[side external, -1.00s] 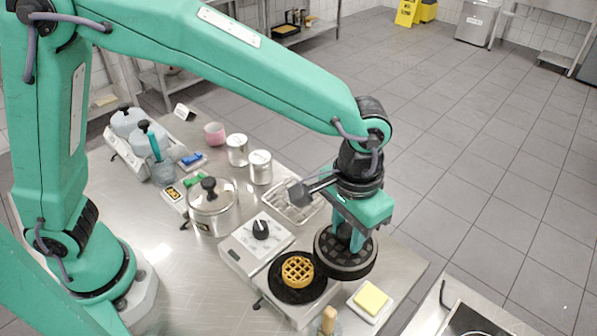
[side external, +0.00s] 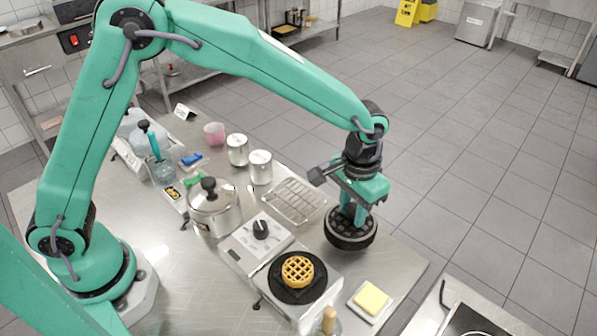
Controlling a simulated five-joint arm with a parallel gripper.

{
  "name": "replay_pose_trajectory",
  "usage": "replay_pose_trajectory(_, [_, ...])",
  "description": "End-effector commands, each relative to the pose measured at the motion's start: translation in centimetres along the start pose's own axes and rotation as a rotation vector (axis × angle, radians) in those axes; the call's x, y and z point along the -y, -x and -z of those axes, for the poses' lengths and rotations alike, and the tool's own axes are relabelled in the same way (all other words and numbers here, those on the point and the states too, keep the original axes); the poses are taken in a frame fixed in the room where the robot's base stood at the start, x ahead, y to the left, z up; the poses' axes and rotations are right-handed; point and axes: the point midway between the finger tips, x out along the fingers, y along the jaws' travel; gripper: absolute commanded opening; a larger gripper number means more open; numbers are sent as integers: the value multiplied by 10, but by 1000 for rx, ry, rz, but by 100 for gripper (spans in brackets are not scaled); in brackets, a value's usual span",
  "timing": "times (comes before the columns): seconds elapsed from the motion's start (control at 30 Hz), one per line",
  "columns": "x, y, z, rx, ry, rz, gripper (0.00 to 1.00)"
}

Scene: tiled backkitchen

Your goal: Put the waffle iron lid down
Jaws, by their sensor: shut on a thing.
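The waffle iron (side external: 272,245) stands on the steel worktop with its dark round lower plate (side external: 277,291) uncovered. A golden waffle (side external: 297,271) lies on that plate. My gripper (side external: 350,213) points down and is shut on the waffle iron lid (side external: 352,238), a thick black disc. The lid is to the right of the iron, clear of the waffle, over or at the worktop near its right edge. I cannot tell whether its underside touches the worktop. The fingertips and the gripped part of the lid are partly hidden.
A wire rack (side external: 293,201) lies behind the iron. A yellow block on a white dish (side external: 371,300) is in front of the lid. A lidded steel pot (side external: 214,207) and two canisters (side external: 260,167) stand to the left. Bare worktop (side external: 398,264) shows right of the lid.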

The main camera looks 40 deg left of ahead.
Motion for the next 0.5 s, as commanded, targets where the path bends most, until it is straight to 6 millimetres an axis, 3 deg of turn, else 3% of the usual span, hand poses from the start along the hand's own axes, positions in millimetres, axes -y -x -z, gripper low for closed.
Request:
replay_pose_trajectory(0.33, [0, -32, -1, 2, 0, 1, 1])
replay_pose_trajectory(0.5, [0, -39, 0, 0, 0, 0, 1])
